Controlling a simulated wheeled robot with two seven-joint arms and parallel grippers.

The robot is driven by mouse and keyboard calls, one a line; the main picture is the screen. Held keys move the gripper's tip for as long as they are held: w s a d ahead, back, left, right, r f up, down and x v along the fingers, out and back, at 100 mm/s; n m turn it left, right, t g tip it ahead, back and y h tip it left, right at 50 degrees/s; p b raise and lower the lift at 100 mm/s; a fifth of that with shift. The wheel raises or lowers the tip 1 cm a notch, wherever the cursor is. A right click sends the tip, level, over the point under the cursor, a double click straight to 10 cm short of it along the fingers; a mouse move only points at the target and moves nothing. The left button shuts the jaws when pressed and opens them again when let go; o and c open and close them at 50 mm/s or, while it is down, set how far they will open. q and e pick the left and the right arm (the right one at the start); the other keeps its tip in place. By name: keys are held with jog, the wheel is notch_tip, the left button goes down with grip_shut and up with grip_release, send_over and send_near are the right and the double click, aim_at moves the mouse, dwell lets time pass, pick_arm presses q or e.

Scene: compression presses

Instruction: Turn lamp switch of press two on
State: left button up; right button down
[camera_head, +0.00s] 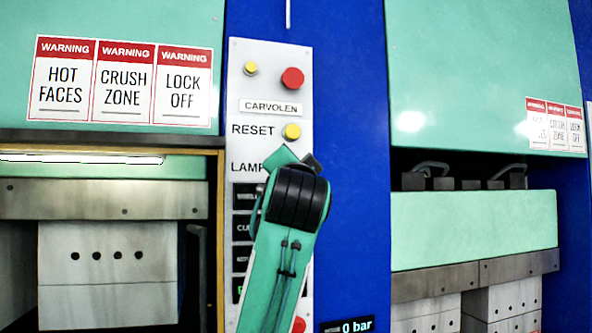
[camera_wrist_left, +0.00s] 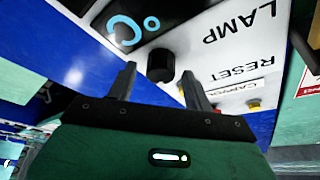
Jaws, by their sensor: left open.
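The lamp switch is a round black knob (camera_wrist_left: 160,65) beside the LAMP label (camera_wrist_left: 240,24) in the left wrist view. My left gripper (camera_wrist_left: 158,72) is open, with one finger on each side of the knob in that picture. I cannot tell whether the fingers touch it. In the head view, my left arm covers the knob and part of the LAMP label (camera_head: 246,167) on the white control panel (camera_head: 270,90). The knob's pointer is not clear, so its setting cannot be read. My right gripper is not in view.
Above on the panel are a yellow RESET button (camera_head: 292,131), a red button (camera_head: 292,78) and a small yellow button (camera_head: 250,68). Dark displays (camera_head: 243,228) lie below, partly covered by my arm. Presses stand left (camera_head: 108,265) and right (camera_head: 470,230); a light strip (camera_head: 80,158) glows at left.

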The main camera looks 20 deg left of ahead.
pick_arm(q)
jog(key=b+v, duration=0.7)
jog(key=v, duration=0.6)
jog(key=shift+s, duration=0.25)
jog(key=shift+d+f, duration=0.1)
